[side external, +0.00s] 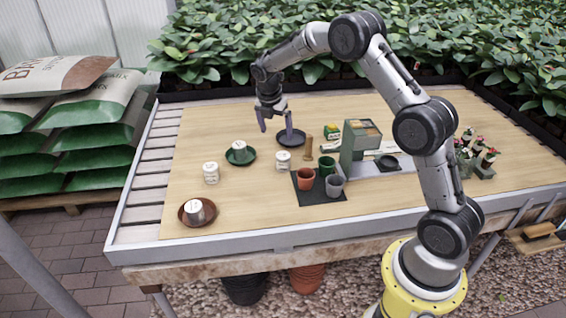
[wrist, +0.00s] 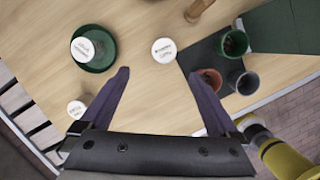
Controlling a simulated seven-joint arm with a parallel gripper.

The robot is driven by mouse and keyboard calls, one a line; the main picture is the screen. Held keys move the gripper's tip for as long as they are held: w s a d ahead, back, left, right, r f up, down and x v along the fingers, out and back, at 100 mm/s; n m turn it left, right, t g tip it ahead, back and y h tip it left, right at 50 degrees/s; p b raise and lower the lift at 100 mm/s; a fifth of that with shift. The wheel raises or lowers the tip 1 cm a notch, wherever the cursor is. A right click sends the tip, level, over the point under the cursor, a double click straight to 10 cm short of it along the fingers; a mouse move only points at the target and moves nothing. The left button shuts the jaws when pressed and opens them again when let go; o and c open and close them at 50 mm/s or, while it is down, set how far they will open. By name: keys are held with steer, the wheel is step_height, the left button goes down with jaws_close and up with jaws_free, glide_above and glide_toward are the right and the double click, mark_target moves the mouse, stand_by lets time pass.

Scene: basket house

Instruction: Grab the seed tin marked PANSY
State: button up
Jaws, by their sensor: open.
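Several lidded tins stand on the table, and their lettering is too small to read, so I cannot tell which is PANSY. One white tin (side external: 283,161) is left of the dark mat; it also shows in the wrist view (wrist: 164,50). Another tin (side external: 239,146) sits on a green saucer (side external: 250,159). A third white tin (side external: 211,173) stands at the left. A grey tin (side external: 196,212) with a white lid sits on a brown saucer (side external: 184,220). My gripper (side external: 276,127) is open and empty, above the table near an empty dark saucer (side external: 291,138).
Terracotta, green and grey pots (side external: 335,188) stand on a dark mat (side external: 312,195). A wooden cylinder (side external: 308,148), a small yellow-green packet (side external: 332,131) and a green-grey box-like stand (side external: 347,150) are nearby. Potted plants (side external: 477,155) are at the right.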

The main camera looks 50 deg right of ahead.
mark_target(282, 156)
steer(key=x, duration=0.9)
steer(key=s+x, duration=0.1)
steer(key=x, duration=0.4)
steer(key=shift+f, duration=0.3)
steer(key=shift+c, duration=0.3)
steer(key=shift+w, duration=0.1)
steer(key=c, duration=1.4)
steer(key=shift+r, duration=0.1)
